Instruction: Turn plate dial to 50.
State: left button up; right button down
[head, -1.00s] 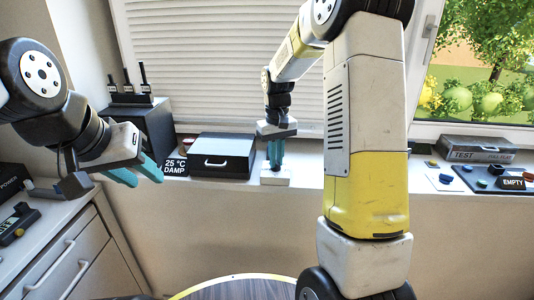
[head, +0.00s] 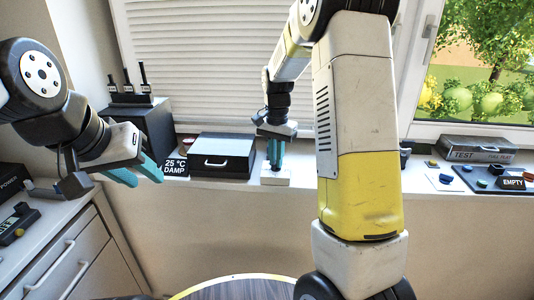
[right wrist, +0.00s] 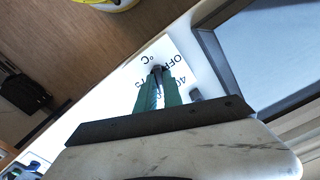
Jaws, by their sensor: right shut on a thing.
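The white dial plate (head: 275,179) lies on the windowsill, right of the black case. In the right wrist view the plate (right wrist: 184,48) carries black marks, among them "°C", "OFF" and a partly covered "40". My right gripper (head: 275,164) points down onto the plate. In the right wrist view its green fingers (right wrist: 157,78) are shut on the dial at the plate's middle. The fingers hide most of the dial, so its setting cannot be read. My left gripper (head: 142,172) is open and empty at the left, away from the plate.
A black case (head: 222,155) and a "25 °C DAMP" sign (head: 175,168) stand left of the plate. A "TEST" box (head: 478,149) and an "EMPTY" label (head: 511,183) are at the right. Drawers (head: 55,255) stand at the lower left.

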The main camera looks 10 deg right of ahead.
jog(key=shift+w+r+m, duration=0.1)
jog(key=shift+m, duration=0.9)
jog(key=c, duration=1.5)
grip_release()
notch_tip(320, 180, up, 8)
jog(key=shift+f, duration=0.2)
jog(key=shift+r, duration=0.1)
